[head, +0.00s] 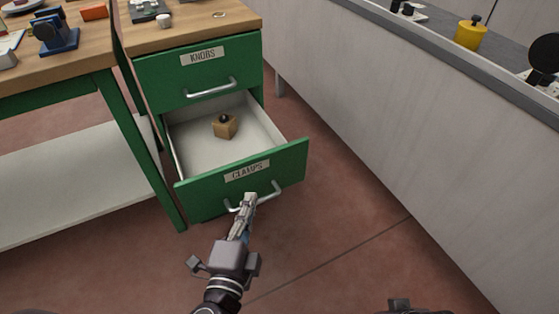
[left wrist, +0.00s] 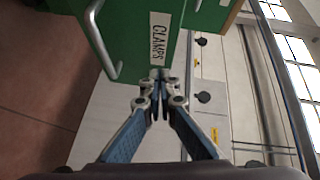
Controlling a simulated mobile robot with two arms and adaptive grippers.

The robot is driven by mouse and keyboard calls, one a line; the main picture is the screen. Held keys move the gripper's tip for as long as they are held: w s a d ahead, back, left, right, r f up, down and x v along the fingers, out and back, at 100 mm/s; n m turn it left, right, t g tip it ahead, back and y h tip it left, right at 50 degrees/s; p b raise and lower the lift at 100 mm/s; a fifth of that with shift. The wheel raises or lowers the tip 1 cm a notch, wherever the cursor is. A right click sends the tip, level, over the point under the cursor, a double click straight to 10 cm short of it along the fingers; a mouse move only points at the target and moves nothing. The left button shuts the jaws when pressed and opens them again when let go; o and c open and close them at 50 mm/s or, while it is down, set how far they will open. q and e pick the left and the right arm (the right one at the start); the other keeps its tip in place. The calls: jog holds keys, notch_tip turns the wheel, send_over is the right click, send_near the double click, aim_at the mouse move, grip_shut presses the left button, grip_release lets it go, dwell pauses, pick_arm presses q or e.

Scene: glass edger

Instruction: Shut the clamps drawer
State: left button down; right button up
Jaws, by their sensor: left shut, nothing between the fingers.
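The clamps drawer (head: 290,159) is the lower green drawer of a small cabinet and stands pulled out. Its front carries a CLAMPS label and a metal bar handle (head: 290,188). A small wooden block with a dark knob (head: 225,127) sits inside. My left gripper (head: 249,198) is shut and empty, with its tips at the drawer front near the handle; I cannot tell whether they touch. In the left wrist view the closed fingertips (left wrist: 159,77) are just below the CLAMPS label (left wrist: 159,40), with the handle to the left. My right gripper does not clearly show.
The knobs drawer (head: 170,82) above is closed. A green-legged workbench (head: 75,75) with a white lower shelf stands at the left. A long pale grey machine or counter (head: 390,130) runs along the right. Red floor (head: 340,210) between them is clear.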

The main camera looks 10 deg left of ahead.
pick_arm(q)
jog(key=d+r+m+h, duration=0.1)
jog(key=d+m+h, duration=0.15)
jog(key=d, duration=0.25)
jog(key=m+p, duration=0.2)
jog(key=p, duration=0.1)
send_near(284, 150)
jog(key=w+d, duration=0.2)
jog(key=d, duration=0.1)
jog(key=w, duration=0.1)
jog(key=w+a+p, duration=0.1)
jog(key=w, duration=0.1)
jog(key=shift+a+f+n, duration=0.1)
jog(key=shift+f+n, duration=0.15)
jog(key=shift+w+a, duration=0.3)
jog(key=shift+w, duration=0.1)
pick_arm(e)
notch_tip(284, 150, down, 14)
jog(key=s, duration=0.1)
jog(key=shift+f+g, duration=0.2)
jog(key=shift+g, duration=0.2)
